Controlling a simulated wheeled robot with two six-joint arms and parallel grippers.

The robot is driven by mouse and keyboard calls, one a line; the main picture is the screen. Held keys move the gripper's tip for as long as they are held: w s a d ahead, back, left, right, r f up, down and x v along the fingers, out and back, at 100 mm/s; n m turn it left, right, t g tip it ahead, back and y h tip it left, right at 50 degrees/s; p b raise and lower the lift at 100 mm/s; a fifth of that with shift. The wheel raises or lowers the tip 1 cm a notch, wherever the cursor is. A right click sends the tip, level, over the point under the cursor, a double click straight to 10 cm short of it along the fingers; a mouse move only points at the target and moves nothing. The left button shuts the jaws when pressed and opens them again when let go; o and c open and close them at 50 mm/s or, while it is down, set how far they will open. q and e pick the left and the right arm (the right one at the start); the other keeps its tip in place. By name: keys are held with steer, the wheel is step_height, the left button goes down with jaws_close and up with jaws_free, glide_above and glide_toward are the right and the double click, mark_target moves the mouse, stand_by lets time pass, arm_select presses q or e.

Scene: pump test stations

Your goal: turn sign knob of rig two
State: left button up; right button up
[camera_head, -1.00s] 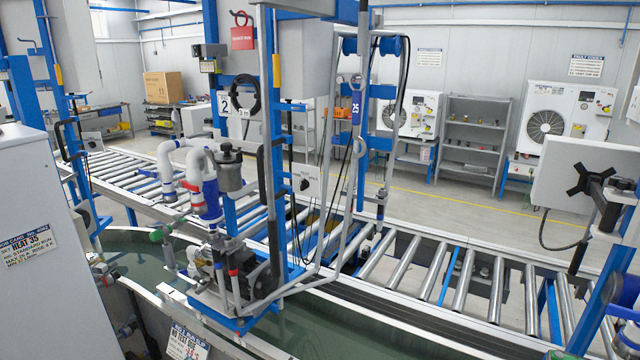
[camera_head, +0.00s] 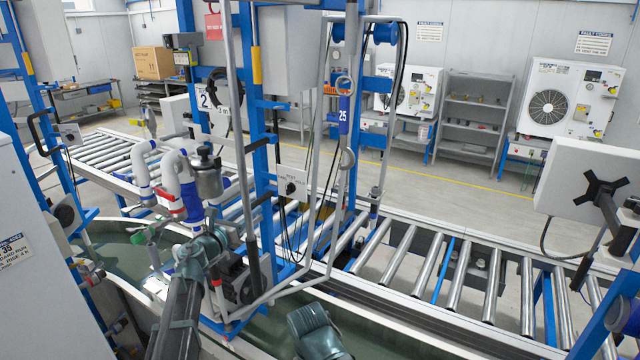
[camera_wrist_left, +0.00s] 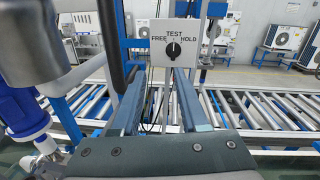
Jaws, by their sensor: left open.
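The sign knob (camera_head: 291,188) is a small black dial on a white sign plate (camera_head: 299,181) on the blue post of rig two, above the roller conveyor. My left gripper (camera_head: 224,238) is in front of the pump, short of the plate. In the wrist view its two fingers (camera_wrist_left: 160,80) are apart and empty, pointing toward the knob with a gap.
Close to my left gripper are the pump's white and blue pipes (camera_head: 172,185), a grey filter pot (camera_head: 206,175) and a dark vertical handle (camera_head: 249,200). Grey tubing and black cables hang right of the knob. The roller conveyor (camera_head: 440,260) runs behind.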

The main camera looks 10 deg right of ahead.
mark_target(287, 189)
arm_select(q)
steer(key=w+d+m, duration=0.1)
steer(key=w+d, duration=0.4)
steer(key=w+d+m+g+h, duration=0.1)
steer(key=w+d, duration=0.4)
steer(key=w, duration=0.1)
steer(key=shift+w+d+f, duration=0.1)
steer(key=shift+d+f, duration=0.05)
steer(key=shift+d, duration=0.1)
jaws_close()
stand_by(0.3)
